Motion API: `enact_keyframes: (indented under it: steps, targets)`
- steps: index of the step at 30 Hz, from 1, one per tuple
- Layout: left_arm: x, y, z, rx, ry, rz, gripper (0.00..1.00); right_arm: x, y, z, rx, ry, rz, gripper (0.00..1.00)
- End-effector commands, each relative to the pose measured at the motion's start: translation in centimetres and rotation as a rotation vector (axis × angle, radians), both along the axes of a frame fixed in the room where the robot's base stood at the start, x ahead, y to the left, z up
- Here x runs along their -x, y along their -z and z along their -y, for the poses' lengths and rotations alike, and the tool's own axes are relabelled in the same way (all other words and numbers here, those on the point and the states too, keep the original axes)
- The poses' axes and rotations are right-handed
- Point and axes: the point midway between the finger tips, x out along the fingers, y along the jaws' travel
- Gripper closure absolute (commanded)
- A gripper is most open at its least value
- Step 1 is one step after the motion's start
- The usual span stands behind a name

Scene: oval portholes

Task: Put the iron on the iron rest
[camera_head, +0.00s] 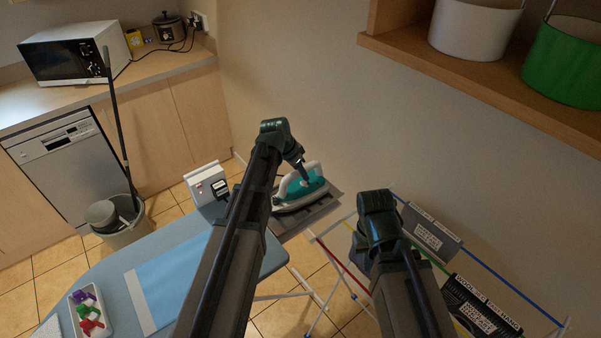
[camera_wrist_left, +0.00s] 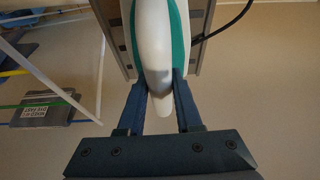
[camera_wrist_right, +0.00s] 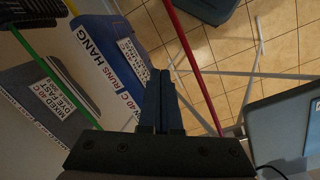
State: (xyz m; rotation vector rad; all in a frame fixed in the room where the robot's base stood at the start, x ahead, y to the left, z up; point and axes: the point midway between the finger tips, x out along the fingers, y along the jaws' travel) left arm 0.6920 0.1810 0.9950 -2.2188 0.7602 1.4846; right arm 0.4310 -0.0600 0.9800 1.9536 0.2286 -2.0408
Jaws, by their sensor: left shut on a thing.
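The white and teal iron (camera_head: 319,186) is at the rest at the far end of the ironing board in the head view. The dark slatted iron rest (camera_head: 318,216) shows beneath it; I cannot tell if the sole touches. My left gripper (camera_head: 304,178) is shut on the iron's white handle; the handle (camera_wrist_left: 155,50) sits between the fingers (camera_wrist_left: 162,85) in the left wrist view, with the rest's edges (camera_wrist_left: 200,25) on both sides. My right gripper (camera_wrist_right: 160,80) is shut and empty above the drying rack.
The blue ironing board (camera_head: 120,255) carries a folded blue cloth (camera_head: 180,275) and a white tray (camera_head: 88,312) of coloured pieces. A white box (camera_head: 207,184) with a dark plug stands near the rest. The drying rack (camera_head: 340,262) holds labelled dark cloths (camera_head: 432,232) at right.

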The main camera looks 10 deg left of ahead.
Motion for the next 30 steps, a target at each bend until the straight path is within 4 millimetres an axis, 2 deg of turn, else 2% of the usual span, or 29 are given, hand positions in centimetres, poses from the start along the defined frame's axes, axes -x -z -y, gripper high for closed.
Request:
enact_keyframes:
  steps: [1, 14, 15, 19, 30]
  targets:
    - [-0.05, 0.53, 0.03, 0.002, 0.0, 0.002, 1.0, 0.0, 0.55, 0.0, 0.0, 0.0, 0.0, 1.0]
    - [-0.05, 0.71, 0.02, 0.002, 0.0, 0.002, 1.0, 0.0, 0.73, 0.0, 0.0, 0.0, 0.0, 1.0]
    - [-0.01, 0.68, 0.0, 0.0, 0.0, 0.0, 0.61, 0.0, 0.67, 0.0, 0.0, 0.0, 0.0, 1.0]
    - [-0.02, 0.66, 0.0, 0.0, 0.0, 0.0, 0.38, 0.01, 0.65, 0.0, 0.0, 0.0, 0.0, 1.0]
    - [-0.01, 0.49, 0.0, 0.0, 0.0, 0.0, 0.36, 0.0, 0.5, 0.0, 0.0, 0.0, 0.0, 1.0]
